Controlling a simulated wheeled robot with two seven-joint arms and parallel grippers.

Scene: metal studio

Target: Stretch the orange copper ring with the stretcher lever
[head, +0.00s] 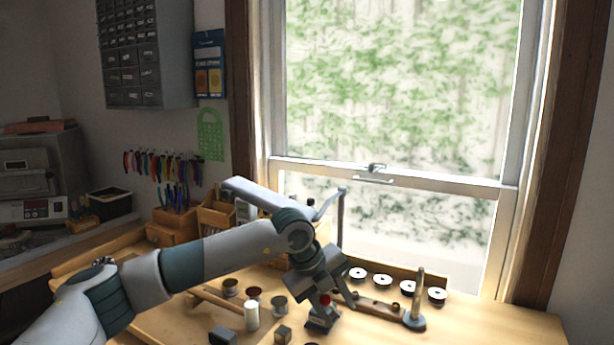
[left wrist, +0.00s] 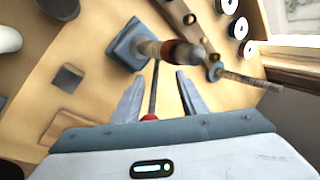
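The ring stretcher stands on the bench with a square blue-grey base (left wrist: 122,47) and a post. An orange-copper band (left wrist: 187,54), seemingly the copper ring, sits around the post in the left wrist view. A thin dark lever (left wrist: 154,92) with a red knob (left wrist: 149,117) runs between the fingers of my left gripper (left wrist: 160,79). The fingers are apart, with a gap on both sides of the lever. In the head view the red knob (head: 325,299) shows at my left gripper, above the stretcher base (head: 321,319); the fingers partly hide the stretcher. My right gripper is out of view.
A tapered rod on a round base (head: 415,319) stands just right of the stretcher. A white cylinder (head: 252,316) and small blocks (head: 283,334) stand to the left. The window (head: 390,180) is behind the bench.

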